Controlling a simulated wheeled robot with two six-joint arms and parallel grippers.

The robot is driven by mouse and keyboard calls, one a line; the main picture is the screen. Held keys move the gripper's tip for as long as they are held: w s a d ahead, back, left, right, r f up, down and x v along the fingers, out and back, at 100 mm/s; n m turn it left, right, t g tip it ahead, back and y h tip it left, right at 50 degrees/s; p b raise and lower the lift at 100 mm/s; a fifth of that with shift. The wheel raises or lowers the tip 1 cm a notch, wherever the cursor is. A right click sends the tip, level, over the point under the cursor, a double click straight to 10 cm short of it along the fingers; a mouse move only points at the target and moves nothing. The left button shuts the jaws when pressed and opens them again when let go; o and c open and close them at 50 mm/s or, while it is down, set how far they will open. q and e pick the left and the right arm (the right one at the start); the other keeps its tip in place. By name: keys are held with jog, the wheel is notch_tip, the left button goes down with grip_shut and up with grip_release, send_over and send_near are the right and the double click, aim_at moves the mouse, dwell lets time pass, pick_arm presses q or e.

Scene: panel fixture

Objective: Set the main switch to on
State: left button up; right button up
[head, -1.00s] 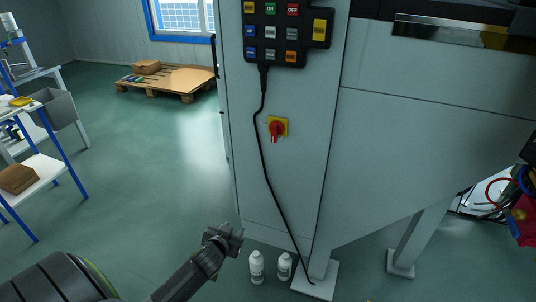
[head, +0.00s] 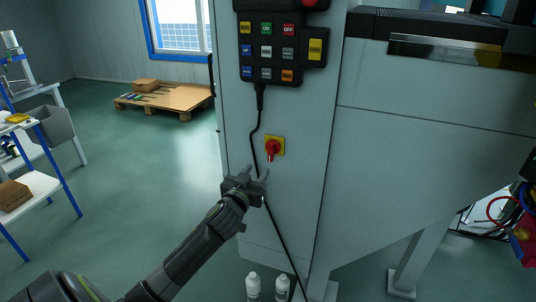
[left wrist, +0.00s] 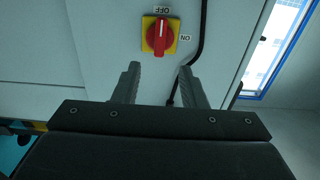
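The main switch is a red rotary handle on a yellow square plate (head: 280,141) on the grey cabinet front. In the head view its red handle (head: 270,150) points down. In the left wrist view the handle (left wrist: 160,38) lies in line with the OFF label (left wrist: 163,9); the ON label (left wrist: 186,38) is to the right of the plate. My left gripper (head: 258,175) is just below the switch, apart from it. In the left wrist view its two fingers (left wrist: 160,82) are spread with nothing between them. My right gripper is not in view.
A black button panel (head: 281,47) hangs above the switch; its black cable (head: 255,125) runs down beside the switch and passes behind my left gripper. Two white bottles (head: 253,286) (head: 283,287) stand on the floor below. A pallet (head: 165,103) lies at the back left.

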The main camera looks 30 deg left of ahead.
aim_at(270, 152)
pick_arm(q)
jog(key=x, duration=1)
jog(key=shift+w+p, duration=0.2)
jog(key=shift+p, duration=0.1)
grip_shut()
